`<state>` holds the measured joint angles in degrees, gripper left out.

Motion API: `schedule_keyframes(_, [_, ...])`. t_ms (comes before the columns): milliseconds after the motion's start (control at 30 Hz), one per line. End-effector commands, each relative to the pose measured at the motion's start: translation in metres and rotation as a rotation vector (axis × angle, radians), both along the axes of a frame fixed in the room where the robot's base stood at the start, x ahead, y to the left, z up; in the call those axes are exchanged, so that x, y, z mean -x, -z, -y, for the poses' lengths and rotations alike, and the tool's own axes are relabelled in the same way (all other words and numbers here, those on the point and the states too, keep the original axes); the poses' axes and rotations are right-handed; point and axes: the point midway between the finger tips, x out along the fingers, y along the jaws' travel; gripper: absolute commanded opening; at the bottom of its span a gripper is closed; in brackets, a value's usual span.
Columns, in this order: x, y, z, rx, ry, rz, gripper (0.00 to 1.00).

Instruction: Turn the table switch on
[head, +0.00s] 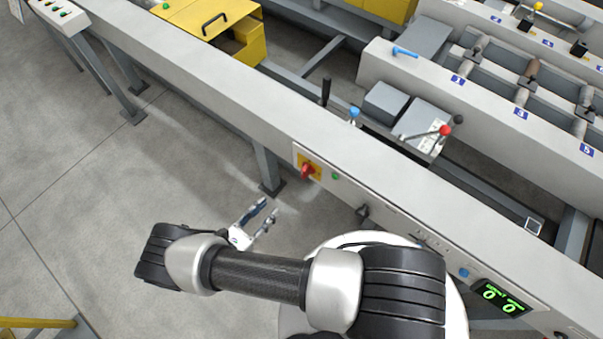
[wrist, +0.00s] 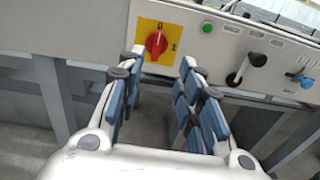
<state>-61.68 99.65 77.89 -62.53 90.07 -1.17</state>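The table switch (head: 307,170) is a red rotary knob on a yellow plate, on the front panel of the long grey table. In the wrist view the knob (wrist: 156,43) shows close, with a "0" mark above it and a "1" mark to its right. Its grip looks roughly upright, towards the "0". My gripper (head: 262,217) is open and empty, in front of and apart from the switch. In the wrist view its blue-padded fingers (wrist: 160,85) stand wide apart, with the knob between and beyond their tips.
Right of the switch are a green button (wrist: 207,27), a black lever knob (wrist: 257,59) and a blue knob (wrist: 306,81). A green digital display (head: 502,298) is further right on the panel. Table legs (head: 268,170) stand below. The floor in front is clear.

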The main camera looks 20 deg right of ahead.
Motion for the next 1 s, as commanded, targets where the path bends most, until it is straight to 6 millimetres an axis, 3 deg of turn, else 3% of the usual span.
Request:
schedule_keyframes(267, [-0.007,0.009,0.018,0.028,-0.029,-0.003,0.33])
schedule_keyframes(800, [-0.074,0.010,0.111,0.025,-0.025,-0.004,0.33])
schedule_keyframes(1000, [-0.092,0.010,0.134,0.025,-0.028,-0.004,0.33])
